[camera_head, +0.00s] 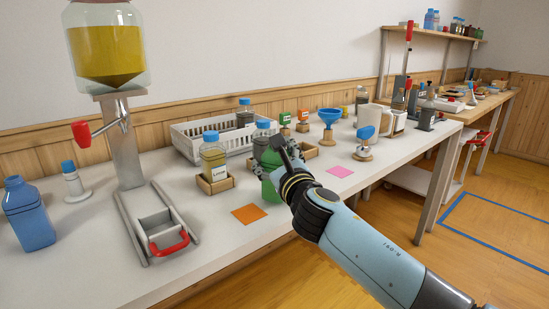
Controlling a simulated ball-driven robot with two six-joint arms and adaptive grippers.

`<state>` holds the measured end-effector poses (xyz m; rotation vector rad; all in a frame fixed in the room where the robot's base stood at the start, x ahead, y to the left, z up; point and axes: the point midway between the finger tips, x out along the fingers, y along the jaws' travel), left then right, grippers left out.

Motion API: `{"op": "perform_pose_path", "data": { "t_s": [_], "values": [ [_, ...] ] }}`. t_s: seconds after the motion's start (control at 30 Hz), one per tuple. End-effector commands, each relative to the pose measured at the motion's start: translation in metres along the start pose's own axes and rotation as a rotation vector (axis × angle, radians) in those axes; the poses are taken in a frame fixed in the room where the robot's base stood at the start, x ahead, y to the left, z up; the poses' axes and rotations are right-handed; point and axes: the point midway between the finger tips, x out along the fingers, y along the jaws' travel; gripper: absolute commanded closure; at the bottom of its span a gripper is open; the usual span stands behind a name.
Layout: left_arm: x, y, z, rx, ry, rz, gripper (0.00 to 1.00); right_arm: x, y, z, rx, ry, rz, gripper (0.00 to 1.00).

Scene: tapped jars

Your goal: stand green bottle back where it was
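The green bottle (269,188) stands upright at the middle of the white table (200,255), near its front side. My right gripper (272,170) reaches in from the right and its fingers close around the bottle's upper part. The gripper and wrist hide part of the bottle, and I cannot tell whether its base touches the table. An orange square (250,214) lies on the table to the bottle's left, and a pink square (340,171) lies to its right. My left gripper is not in view.
A labelled jar with a blue cap (213,160) sits in a wooden tray left of the bottle. A white basket (190,146) and another blue-capped jar (262,138) are behind.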

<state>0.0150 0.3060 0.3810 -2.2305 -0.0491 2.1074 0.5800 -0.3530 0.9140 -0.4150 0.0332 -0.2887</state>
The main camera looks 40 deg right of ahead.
Motion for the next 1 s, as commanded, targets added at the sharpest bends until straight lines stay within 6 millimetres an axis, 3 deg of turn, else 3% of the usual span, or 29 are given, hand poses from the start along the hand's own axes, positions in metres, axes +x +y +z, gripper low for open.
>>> {"op": "perform_pose_path", "data": {
  "t_s": [0.97,1.0],
  "values": [
    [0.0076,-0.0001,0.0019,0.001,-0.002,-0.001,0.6,-0.0001,0.0038,-0.0083,0.0,-0.001,0.0,0.86],
    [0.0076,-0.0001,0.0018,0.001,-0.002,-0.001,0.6,-0.0001,0.0038,-0.0083,0.0,-0.001,0.0,0.28]
  ]
}}
